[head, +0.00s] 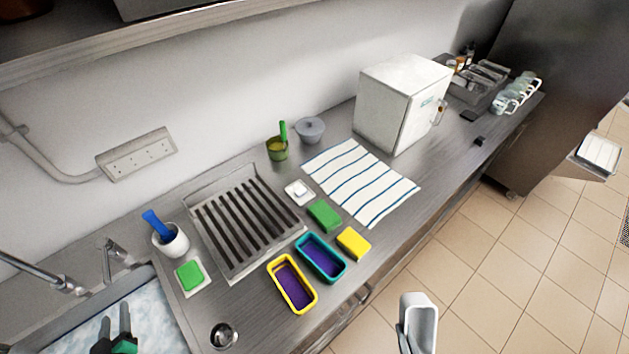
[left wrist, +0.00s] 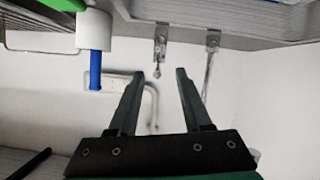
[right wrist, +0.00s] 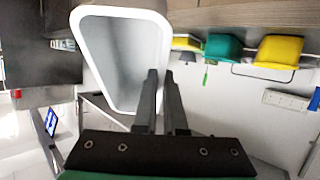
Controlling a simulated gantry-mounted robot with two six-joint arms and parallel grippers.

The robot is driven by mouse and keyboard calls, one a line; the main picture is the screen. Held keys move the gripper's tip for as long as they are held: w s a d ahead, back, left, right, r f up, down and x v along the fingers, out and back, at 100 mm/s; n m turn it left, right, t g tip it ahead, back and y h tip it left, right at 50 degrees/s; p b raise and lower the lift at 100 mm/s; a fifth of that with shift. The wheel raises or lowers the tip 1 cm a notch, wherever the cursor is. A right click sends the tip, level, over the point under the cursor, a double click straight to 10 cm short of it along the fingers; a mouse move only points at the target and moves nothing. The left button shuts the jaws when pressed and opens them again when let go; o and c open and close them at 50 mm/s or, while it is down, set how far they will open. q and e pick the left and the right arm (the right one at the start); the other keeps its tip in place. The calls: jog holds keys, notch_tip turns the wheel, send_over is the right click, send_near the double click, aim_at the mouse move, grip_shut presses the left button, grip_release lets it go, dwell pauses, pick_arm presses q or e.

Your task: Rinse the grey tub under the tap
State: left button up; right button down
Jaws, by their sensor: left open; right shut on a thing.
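The grey tub (head: 426,318) is at the bottom of the head view, out over the tiled floor in front of the counter. My right gripper (head: 402,336) is shut on its wall; the right wrist view shows the tub's pale rim and empty grey inside (right wrist: 125,60) beyond the fingers (right wrist: 160,74). My left gripper (head: 117,330) is open and empty over the sink (head: 152,290); its spread fingers show in the left wrist view (left wrist: 161,74). A metal tap (head: 108,258) stands behind the sink, with another metal spout (head: 40,272) left of it. I cannot tell whether water runs.
Right of the sink are a green sponge on a dish (head: 190,276), a white pot with a blue handle (head: 171,241), a drain rack (head: 245,225), and yellow-rimmed (head: 308,306) and teal-rimmed (head: 341,272) tubs. A striped towel (head: 360,181) and white freezer (head: 400,100) lie beyond.

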aim_at(105, 274)
pick_arm(q)
jog(key=w+a, duration=0.2)
jog(key=w, duration=0.1)
jog(key=w+a+b, duration=0.1)
jog(key=w+a, duration=0.2)
jog(key=w+a+b, duration=0.1)
jog(key=w+a, duration=0.1)
jog(key=w, duration=0.1)
jog(key=shift+w+a+f, duration=0.1)
jog(key=shift+a+f, duration=0.05)
jog(key=shift+f, duration=0.2)
jog(key=shift+w+a+f, duration=0.2)
jog(key=shift+w+a, duration=0.15)
jog(key=shift+w, duration=0.15)
grip_shut()
dwell(0.4)
